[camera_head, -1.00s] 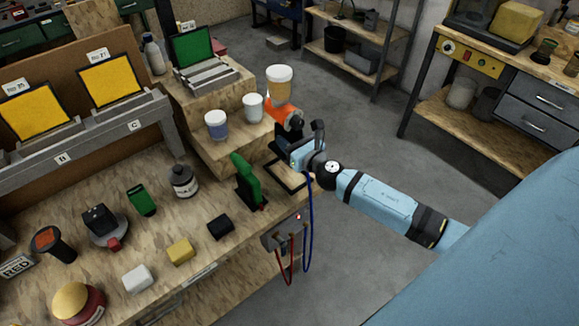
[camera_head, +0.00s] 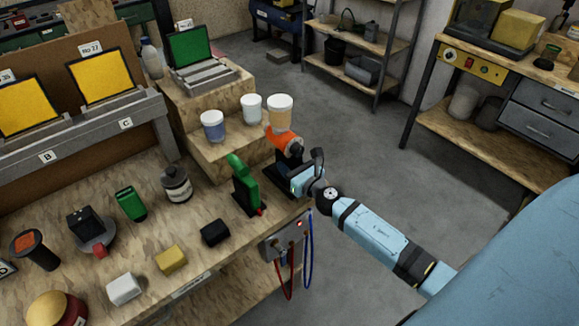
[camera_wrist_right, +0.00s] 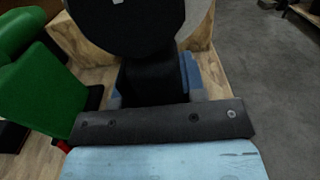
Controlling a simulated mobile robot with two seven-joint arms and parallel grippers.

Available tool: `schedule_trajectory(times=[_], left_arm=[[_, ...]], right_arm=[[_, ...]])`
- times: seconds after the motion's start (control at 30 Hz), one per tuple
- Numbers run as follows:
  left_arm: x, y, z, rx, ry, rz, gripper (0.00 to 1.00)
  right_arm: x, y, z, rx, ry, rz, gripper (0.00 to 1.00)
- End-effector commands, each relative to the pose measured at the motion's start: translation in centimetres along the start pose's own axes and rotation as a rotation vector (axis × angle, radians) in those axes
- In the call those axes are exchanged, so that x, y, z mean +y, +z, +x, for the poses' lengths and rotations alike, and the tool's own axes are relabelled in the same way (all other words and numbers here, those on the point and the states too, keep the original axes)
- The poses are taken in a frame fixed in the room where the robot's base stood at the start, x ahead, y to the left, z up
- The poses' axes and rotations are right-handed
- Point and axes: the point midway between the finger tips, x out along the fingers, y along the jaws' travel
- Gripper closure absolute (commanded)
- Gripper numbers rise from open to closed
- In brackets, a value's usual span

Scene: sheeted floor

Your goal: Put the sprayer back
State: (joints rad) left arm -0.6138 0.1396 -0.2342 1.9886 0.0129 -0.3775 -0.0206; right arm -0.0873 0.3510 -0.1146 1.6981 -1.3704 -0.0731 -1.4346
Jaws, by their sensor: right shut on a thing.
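The sprayer (camera_head: 284,138) has an orange body, a dark handle and an amber cup with a white lid. It stands roughly upright at the right edge of the workbench, over the spot of a dark frame-like holder. My right gripper (camera_head: 297,181) is shut on its dark handle (camera_wrist_right: 150,80). In the right wrist view the gripper (camera_wrist_right: 157,98) has its fingers either side of the handle, below the sprayer's dark round rear. Whether the sprayer touches the bench or holder is hidden. My left gripper is not in view.
A green tool (camera_head: 243,188) stands close left of the sprayer. Two white-lidded cups (camera_head: 251,108) (camera_head: 212,126) sit on the wooden step behind. A control box (camera_head: 285,240) with red and blue cables hangs on the bench front. Open floor (camera_head: 400,180) lies right.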

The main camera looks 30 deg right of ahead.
Motion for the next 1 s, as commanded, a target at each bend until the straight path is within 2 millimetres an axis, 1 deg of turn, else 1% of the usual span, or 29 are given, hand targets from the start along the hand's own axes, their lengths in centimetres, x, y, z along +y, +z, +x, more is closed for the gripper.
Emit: schedule_trajectory(times=[0.03,0.17,0.2,0.27,0.3,0.53,0.67,0.77,1.0], left_arm=[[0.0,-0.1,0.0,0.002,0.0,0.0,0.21],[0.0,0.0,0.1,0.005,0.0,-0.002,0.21],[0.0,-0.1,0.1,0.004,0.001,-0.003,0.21],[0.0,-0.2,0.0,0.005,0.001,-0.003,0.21],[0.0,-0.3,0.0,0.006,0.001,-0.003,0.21],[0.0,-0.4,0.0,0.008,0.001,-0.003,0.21],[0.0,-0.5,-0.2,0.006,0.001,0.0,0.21],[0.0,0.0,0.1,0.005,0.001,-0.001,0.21],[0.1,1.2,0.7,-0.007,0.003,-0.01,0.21]], right_arm=[[0.0,0.2,0.1,-0.003,0.0,0.0,0.71],[0.0,-0.2,0.1,-0.003,0.0,-0.001,0.71],[0.0,-0.3,0.0,0.0,0.0,0.0,0.55],[0.0,-0.3,0.0,0.0,0.0,0.0,0.42],[0.0,-0.3,0.0,0.0,0.0,0.0,0.37],[0.0,-0.2,0.0,0.0,0.0,0.0,0.37],[0.0,0.1,-0.2,0.001,0.0,0.0,0.37],[0.0,-0.2,-1.8,0.002,0.001,0.0,0.37],[0.0,-0.4,-7.0,0.003,0.0,-0.001,0.37]])
